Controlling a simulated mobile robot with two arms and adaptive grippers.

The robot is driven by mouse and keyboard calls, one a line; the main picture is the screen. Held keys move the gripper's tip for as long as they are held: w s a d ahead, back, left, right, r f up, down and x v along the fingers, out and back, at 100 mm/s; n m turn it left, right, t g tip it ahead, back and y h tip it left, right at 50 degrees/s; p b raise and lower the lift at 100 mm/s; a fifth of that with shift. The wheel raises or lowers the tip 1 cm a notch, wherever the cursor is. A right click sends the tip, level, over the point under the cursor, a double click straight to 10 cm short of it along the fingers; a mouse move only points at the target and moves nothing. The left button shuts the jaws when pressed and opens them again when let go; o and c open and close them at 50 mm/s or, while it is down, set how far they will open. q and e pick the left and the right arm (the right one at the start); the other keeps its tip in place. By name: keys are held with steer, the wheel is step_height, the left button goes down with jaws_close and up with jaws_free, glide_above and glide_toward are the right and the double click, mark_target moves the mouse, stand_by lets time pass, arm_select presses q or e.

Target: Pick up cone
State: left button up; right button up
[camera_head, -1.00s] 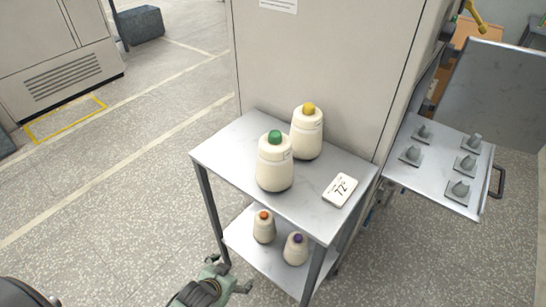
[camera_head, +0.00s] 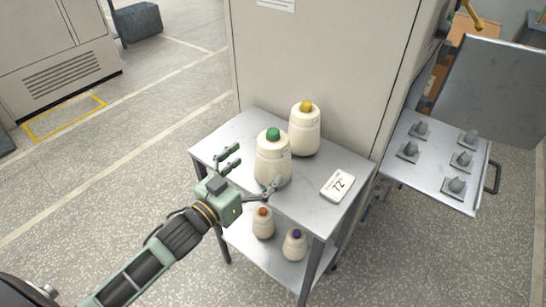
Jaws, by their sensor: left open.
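A large cream cone with a green top (camera_head: 272,154) stands upright on the upper shelf of the metal table. A second large cone with a yellow top (camera_head: 304,130) stands just behind it to the right. Two smaller cones, one orange-topped (camera_head: 263,224) and one purple-topped (camera_head: 294,245), stand on the lower shelf. My left gripper (camera_head: 256,172) is open at the front left of the green-topped cone. One finger is to the cone's left and the other is low in front of its base. I cannot tell whether either touches it. My right gripper is not in view.
A tall beige cabinet (camera_head: 320,50) stands directly behind. At right, a metal tray (camera_head: 436,182) holds several grey pegs. Speckled floor is free at left.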

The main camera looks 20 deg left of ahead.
mark_target(269, 142)
arm_select(q)
steer(key=shift+x, duration=0.9)
steer(key=p+x, duration=0.1)
steer(key=x, duration=0.3)
steer(key=shift+w+r+p, duration=0.2)
steer(key=shift+p, duration=0.1)
steer(key=shift+w+d+f, duration=0.15)
steer(key=shift+w+d, duration=0.05)
steer(key=shift+w, duration=0.15)
steer(key=shift+c, duration=0.8)
steer(key=c, duration=1.4)
steer(key=shift+c, duration=0.2)
step_height(269, 142, up, 5)
steer(key=shift+f, duration=0.2)
steer(key=d+r+b, duration=0.1)
steer(key=d+r, duration=0.5)
steer(key=d, duration=0.5)
steer(key=shift+d+r, duration=0.35)
